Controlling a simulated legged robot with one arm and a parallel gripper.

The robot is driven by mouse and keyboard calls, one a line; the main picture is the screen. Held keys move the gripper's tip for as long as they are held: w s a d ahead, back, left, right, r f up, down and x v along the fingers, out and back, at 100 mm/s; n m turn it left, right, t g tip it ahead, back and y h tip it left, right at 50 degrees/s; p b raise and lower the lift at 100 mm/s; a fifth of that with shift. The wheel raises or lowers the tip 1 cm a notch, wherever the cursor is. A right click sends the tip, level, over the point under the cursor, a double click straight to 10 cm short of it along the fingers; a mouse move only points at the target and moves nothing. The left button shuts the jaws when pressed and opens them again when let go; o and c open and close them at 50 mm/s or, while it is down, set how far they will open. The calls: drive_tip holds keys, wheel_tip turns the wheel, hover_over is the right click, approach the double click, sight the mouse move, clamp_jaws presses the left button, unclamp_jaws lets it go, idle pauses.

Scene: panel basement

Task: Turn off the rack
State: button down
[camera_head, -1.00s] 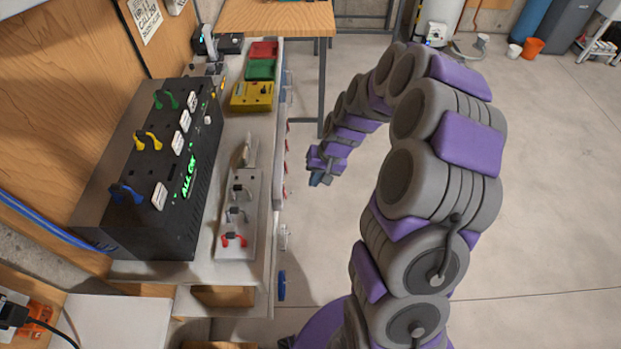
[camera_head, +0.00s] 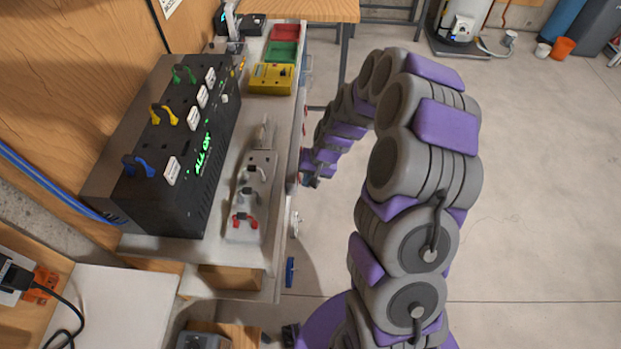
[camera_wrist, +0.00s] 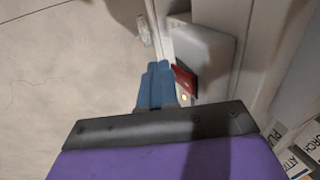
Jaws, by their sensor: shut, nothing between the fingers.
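A black box (camera_head: 185,150) with a green lit "ALL ON" sign sits on the bench at left, with blue, yellow and green handles and white labels on top. I cannot tell if this box is the rack. My gripper (camera_wrist: 158,68) is shut and empty, its blue fingers together in the wrist view. Just right of the fingertips is a red switch-like part (camera_wrist: 185,80) on a pale grey box (camera_wrist: 205,55), with a small glowing light below it. I cannot tell whether the fingers touch it. In the head view my gripper (camera_head: 310,181) is beside the bench's right edge.
The bench (camera_head: 222,248) also holds a grey plate (camera_head: 243,225) with small handled parts, and a yellow box (camera_head: 271,79) with green and red bins behind. A blue knob-like part (camera_head: 290,271) shows at the bench's side. Open concrete floor lies to the right.

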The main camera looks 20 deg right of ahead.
drive_tip(key=shift+w+a+f+t+y+b, duration=0.1)
drive_tip(key=shift+f+t+y+b, duration=0.15)
drive_tip(key=shift+y, duration=0.35)
drive_tip(key=shift+a+f+t+y+b, duration=0.15)
drive_tip(key=shift+y+b, duration=0.2)
drive_tip(key=shift+y, duration=0.25)
drive_tip(key=shift+r, duration=0.15)
